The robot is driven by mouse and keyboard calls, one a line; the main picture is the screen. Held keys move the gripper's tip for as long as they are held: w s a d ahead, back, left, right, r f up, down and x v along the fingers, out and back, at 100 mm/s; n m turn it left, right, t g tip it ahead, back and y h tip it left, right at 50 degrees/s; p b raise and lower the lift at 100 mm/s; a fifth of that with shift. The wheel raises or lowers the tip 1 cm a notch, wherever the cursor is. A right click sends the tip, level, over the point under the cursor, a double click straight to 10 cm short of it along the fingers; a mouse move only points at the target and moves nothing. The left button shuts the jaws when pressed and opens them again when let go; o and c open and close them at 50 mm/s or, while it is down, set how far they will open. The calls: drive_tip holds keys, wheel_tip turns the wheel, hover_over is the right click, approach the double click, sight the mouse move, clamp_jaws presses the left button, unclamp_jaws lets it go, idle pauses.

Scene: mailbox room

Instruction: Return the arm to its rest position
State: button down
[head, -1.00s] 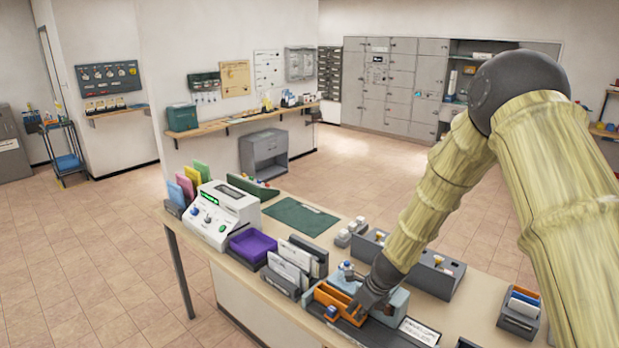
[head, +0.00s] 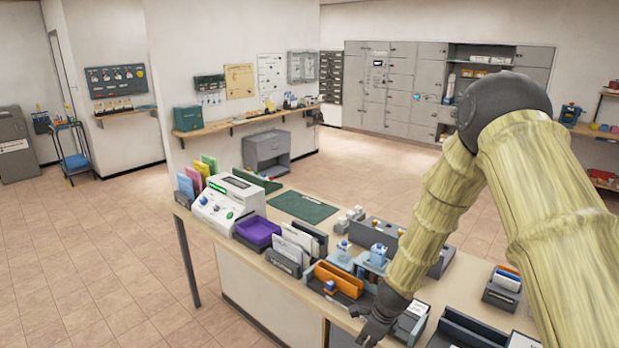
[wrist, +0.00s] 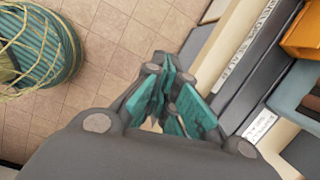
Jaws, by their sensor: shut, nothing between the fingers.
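My gripper (head: 372,332) hangs at the end of my bent arm, at the front edge of the counter (head: 205,235) in the head view. In the wrist view my gripper (wrist: 165,100) points down, its teal finger pads together with nothing between them. Tiled floor and the counter's edge show below it. My arm is bent at a high elbow on the right of the head view.
An orange tray (head: 338,280) stands on the counter left of my gripper, with a purple tray (head: 258,231) and a white machine (head: 228,203) farther left. A file holder (head: 503,290) stands at the right. Open floor (head: 90,260) lies left.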

drive_tip(key=s+d+f+n+g+h+b, duration=0.1)
drive_tip(key=s+d+f+n+b, duration=0.2)
drive_tip(key=s+f+n, duration=0.45)
drive_tip(key=s+d+f+n+h+b, duration=0.15)
drive_tip(key=s+f+n, duration=0.25)
drive_tip(key=s+f, duration=0.65)
drive_tip(key=s+d+f+n+g+h+b, duration=0.1)
drive_tip(key=s+d+f+n+b, duration=0.3)
drive_tip(key=s, duration=0.9)
drive_tip(key=s+a+f+n+y+b, duration=0.1)
drive_tip(key=s+a+f+n, duration=0.1)
drive_tip(key=s+n, duration=0.5)
drive_tip(key=s+f, duration=0.1)
drive_tip(key=s, duration=0.2)
drive_tip(key=shift+b, duration=0.3)
drive_tip(key=shift+s+f+n, duration=0.1)
drive_tip(key=shift+n, duration=0.15)
